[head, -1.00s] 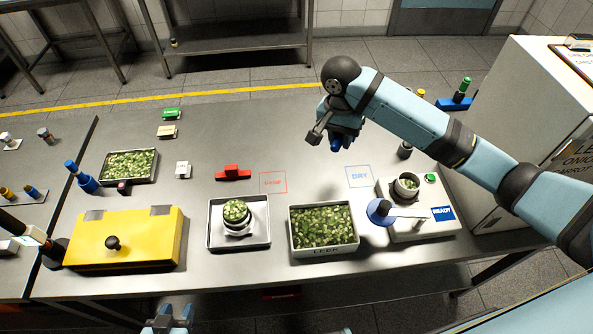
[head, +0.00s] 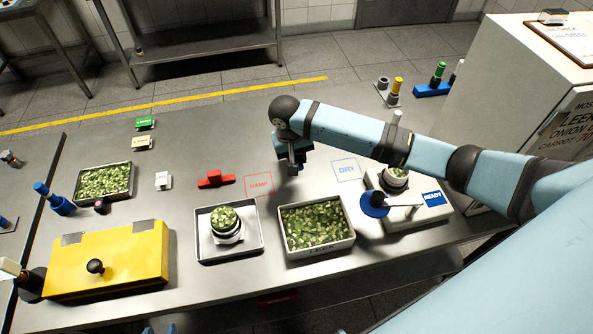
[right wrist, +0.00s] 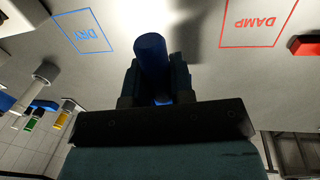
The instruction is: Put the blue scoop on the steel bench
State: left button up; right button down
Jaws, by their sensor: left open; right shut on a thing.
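My right gripper (head: 296,166) is above the steel bench (head: 225,140), between the DAMP and DRY squares. It is shut on a blue cylindrical piece, which I take for the handle of the blue scoop (right wrist: 150,50). The handle stands up between the fingers in the right wrist view; the rest of the scoop is hidden there. In the head view the gripper and arm mostly cover it, and I cannot tell whether it touches the bench. My left gripper (head: 160,328) barely shows at the bottom edge, open and away from the scoop.
The red DAMP square (head: 258,185) and blue DRY square (head: 346,169) are bare. Nearby are a LEEK tray (head: 318,256), a steel tray (head: 203,247) with a filled cup, a red block (head: 215,180) and a white device (head: 425,212). A yellow box (head: 130,262) stands at left.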

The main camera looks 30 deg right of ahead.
notch_tip(320, 180, down, 3)
notch_tip(320, 180, down, 4)
jog(key=shift+r, duration=0.1)
jog(key=shift+f, duration=0.2)
jog(key=c, duration=1)
grip_release()
jog(key=r, duration=0.4)
jog(key=a+r, duration=0.1)
jog(key=r, duration=0.7)
jog(key=shift+w+a, duration=0.3)
jog(key=shift+a, duration=0.1)
